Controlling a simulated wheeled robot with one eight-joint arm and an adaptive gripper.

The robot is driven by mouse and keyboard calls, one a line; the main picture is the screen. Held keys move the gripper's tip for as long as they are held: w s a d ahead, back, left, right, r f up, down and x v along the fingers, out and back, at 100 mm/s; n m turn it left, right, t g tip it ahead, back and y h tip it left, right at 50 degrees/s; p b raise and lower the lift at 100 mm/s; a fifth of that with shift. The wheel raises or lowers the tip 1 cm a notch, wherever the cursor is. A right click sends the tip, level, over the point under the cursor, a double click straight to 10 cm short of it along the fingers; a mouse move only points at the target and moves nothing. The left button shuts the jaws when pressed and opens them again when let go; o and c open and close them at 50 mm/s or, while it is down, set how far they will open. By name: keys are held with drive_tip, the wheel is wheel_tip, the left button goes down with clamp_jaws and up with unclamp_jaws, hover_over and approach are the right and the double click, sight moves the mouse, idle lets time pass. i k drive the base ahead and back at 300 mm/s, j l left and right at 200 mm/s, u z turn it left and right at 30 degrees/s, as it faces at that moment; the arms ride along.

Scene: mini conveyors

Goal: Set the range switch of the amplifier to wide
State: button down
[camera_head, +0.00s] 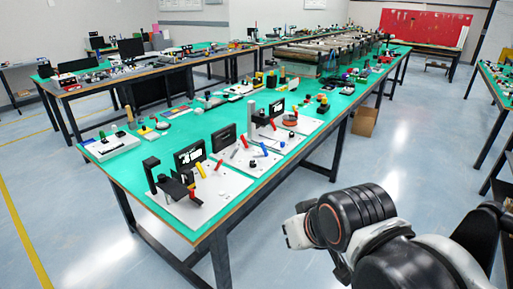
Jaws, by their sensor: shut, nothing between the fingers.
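I cannot surely pick out the amplifier or its range switch at this distance. Small instruments stand on white boards on the long green-topped table. They include a dark box with a pale display (189,153), a plain dark box (223,138) and another dark display box (277,107). Any switch settings are too small to read. My gripper (291,234) is at the end of my dark arm at lower right, in front of the table's right side and apart from it. It is shut and empty; its fingers are hard to make out.
The green table (165,204) runs from the near left to the far right, crowded with small devices. A second bench (75,91) stands behind it and another (497,82) at the right. A cardboard box (364,121) sits on the floor. The floor before the table is clear.

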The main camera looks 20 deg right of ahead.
sight(261, 143)
drive_tip(key=z, duration=2.2)
drive_tip(key=k+j, duration=0.1)
drive_tip(key=j, duration=0.55)
drive_tip(key=k+j, duration=0.1)
drive_tip(key=j, duration=0.55)
drive_tip(key=k+j, duration=0.1)
drive_tip(key=j, duration=0.55)
drive_tip(key=k+j, duration=0.1)
drive_tip(key=j, duration=0.55)
drive_tip(key=k+j, duration=0.1)
drive_tip(key=j, duration=0.6)
drive_tip(key=k+j, duration=0.1)
drive_tip(key=j, duration=0.55)
drive_tip(key=k+j, duration=0.1)
drive_tip(key=j, duration=0.55)
